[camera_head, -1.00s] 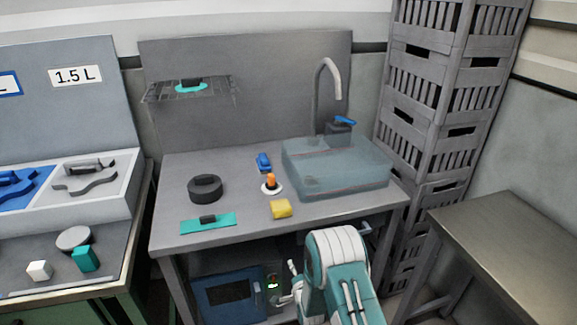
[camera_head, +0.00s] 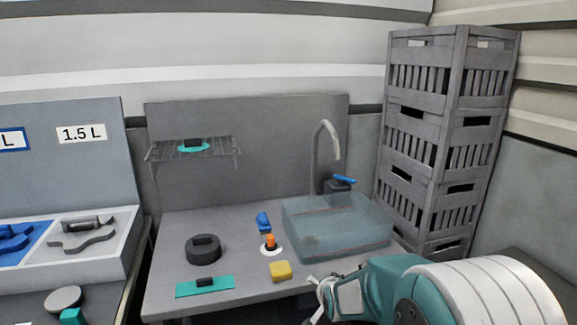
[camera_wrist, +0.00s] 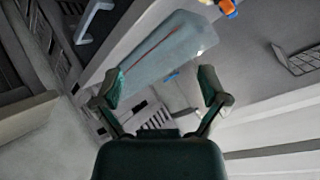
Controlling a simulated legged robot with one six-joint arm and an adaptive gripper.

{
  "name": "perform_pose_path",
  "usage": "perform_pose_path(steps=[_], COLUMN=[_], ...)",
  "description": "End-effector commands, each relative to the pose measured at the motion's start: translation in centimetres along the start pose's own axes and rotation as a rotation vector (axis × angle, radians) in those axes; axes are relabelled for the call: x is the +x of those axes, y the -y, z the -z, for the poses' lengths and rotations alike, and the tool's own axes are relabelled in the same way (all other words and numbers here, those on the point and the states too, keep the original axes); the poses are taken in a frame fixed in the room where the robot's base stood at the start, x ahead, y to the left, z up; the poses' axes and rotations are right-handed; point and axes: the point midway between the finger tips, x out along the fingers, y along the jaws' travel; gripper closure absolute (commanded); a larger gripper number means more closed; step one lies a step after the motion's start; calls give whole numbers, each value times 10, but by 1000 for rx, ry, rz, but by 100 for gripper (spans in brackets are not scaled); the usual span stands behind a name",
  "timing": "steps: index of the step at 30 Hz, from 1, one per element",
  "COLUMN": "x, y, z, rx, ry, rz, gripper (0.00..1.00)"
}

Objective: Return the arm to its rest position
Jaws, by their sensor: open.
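My teal and white arm (camera_head: 480,295) is folded at the lower right of the head view, in front of the counter's right part. In the wrist view my gripper (camera_wrist: 160,86) has its two dark green fingers spread wide with nothing between them. It points across the clear bluish sink basin (camera_wrist: 160,55), which seems apart from the fingers. The head view shows the basin (camera_head: 340,225) behind my arm. The gripper's end is small and partly hidden there.
The counter holds a black round weight (camera_head: 203,250), a teal plate (camera_head: 205,286), a yellow sponge (camera_head: 280,271), and an orange-topped item (camera_head: 270,243). A tap (camera_head: 325,155) stands behind the basin. Stacked grey crates (camera_head: 430,150) rise at right. A wire shelf (camera_head: 215,152) hangs on the back panel.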

Motion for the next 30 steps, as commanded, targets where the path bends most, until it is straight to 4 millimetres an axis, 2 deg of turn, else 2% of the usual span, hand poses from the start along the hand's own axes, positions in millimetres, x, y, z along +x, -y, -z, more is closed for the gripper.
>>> perform_pose_path(steps=[1,6,13,22,30], x=[-17,-66,-135,-222,-295], y=[1,-2,-12,-33,-58], z=[7,15,16,0,-29], rx=[-21,-101,-207,-341,-457], ry=[5,49,114,209,305], rz=[-9,-53,-105,-159,-196], gripper=[7,7,7,7,7])
